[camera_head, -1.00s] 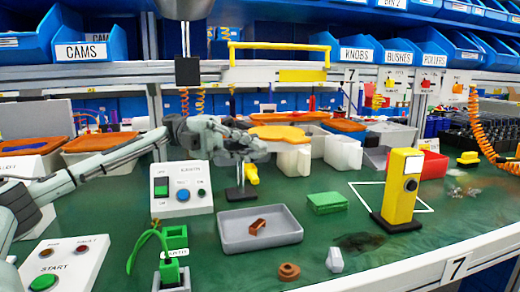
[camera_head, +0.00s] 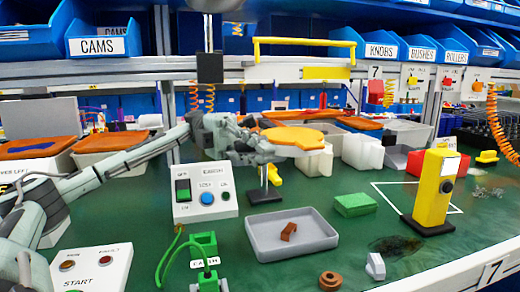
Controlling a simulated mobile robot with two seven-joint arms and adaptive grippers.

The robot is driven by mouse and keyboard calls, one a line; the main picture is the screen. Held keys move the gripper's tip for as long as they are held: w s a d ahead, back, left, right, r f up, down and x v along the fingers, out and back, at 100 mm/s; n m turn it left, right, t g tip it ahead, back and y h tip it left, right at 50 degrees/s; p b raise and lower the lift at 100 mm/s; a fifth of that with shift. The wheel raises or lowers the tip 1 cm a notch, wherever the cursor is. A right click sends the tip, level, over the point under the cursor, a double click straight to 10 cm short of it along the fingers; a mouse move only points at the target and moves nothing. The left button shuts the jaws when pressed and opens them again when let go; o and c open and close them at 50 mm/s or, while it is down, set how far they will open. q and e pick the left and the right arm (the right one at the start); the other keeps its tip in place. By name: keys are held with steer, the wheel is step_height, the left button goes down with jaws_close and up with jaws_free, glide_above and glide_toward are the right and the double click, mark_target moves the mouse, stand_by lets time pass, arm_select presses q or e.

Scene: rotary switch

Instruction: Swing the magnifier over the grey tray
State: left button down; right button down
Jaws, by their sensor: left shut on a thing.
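The magnifier shows as a flat, round yellow-orange head (camera_head: 293,137), level, beside a thin post on a black base (camera_head: 264,195). My left gripper (camera_head: 268,150) reaches in from the left and is shut on the magnifier at its near left edge; the fingers partly hide the contact and the top of the post. The grey tray (camera_head: 262,248) lies on the green bench in front of the post, with a small brown part (camera_head: 288,231) in it. The magnifier's head appears higher and farther back than the tray. My right gripper is not in view.
A switch box (camera_head: 205,192) stands left of the tray, with a green clamp and cable (camera_head: 204,244) in front. A green block (camera_head: 355,204) and a yellow post (camera_head: 435,188) stand to the right. A brown ring (camera_head: 330,281) and a pale part (camera_head: 375,266) lie at the front.

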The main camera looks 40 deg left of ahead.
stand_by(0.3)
arm_select(q)
steer(key=c, duration=1.5)
jaws_free()
steer(key=shift+s+a, duration=0.1)
steer(key=shift+a, duration=0.05)
steer(key=shift+c, duration=0.2)
steer(key=w+a, duration=0.1)
steer(key=a, duration=0.6)
steer(key=shift+w+a, duration=0.2)
steer(key=shift+w, duration=0.05)
